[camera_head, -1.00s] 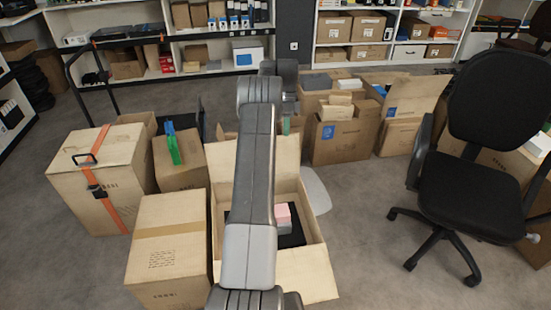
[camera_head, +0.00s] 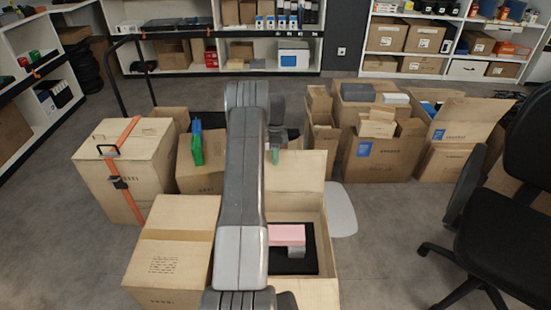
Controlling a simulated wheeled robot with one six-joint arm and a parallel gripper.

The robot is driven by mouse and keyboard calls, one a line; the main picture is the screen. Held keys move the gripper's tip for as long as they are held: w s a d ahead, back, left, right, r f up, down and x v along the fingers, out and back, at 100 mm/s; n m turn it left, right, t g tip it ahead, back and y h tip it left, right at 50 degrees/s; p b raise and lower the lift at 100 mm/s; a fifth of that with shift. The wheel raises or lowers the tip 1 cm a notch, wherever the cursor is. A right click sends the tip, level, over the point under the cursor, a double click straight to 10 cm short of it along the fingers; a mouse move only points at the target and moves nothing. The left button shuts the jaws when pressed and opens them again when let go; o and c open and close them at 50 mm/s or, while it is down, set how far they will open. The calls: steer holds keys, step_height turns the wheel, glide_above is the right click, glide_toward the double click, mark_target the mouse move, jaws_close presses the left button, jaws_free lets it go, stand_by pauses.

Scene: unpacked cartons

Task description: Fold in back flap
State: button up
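The open carton (camera_head: 331,236) stands in front of me, partly hidden by my arm. Its back flap (camera_head: 302,171) stands up from the far edge, leaning outward. Its front flap (camera_head: 312,291) is folded outward at the near edge. Inside lie a pink block (camera_head: 287,234), a small grey piece (camera_head: 296,250) and a black item (camera_head: 310,262). My gripper (camera_head: 275,155) is at the far end of my arm, close to the back flap's upper left edge. A greenish tip shows there; contact with the flap cannot be told. My arm hides most of the gripper and whether it is open.
A closed carton (camera_head: 165,262) stands directly left. A strapped carton (camera_head: 150,175) and one with a green item (camera_head: 197,150) are behind it. A grey rounded panel (camera_head: 342,210) lies right of the open carton. More cartons (camera_head: 375,158) stand behind; a black chair (camera_head: 500,220) is right.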

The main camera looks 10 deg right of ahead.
steer(key=shift+f, duration=0.1)
jaws_close()
stand_by(1.4)
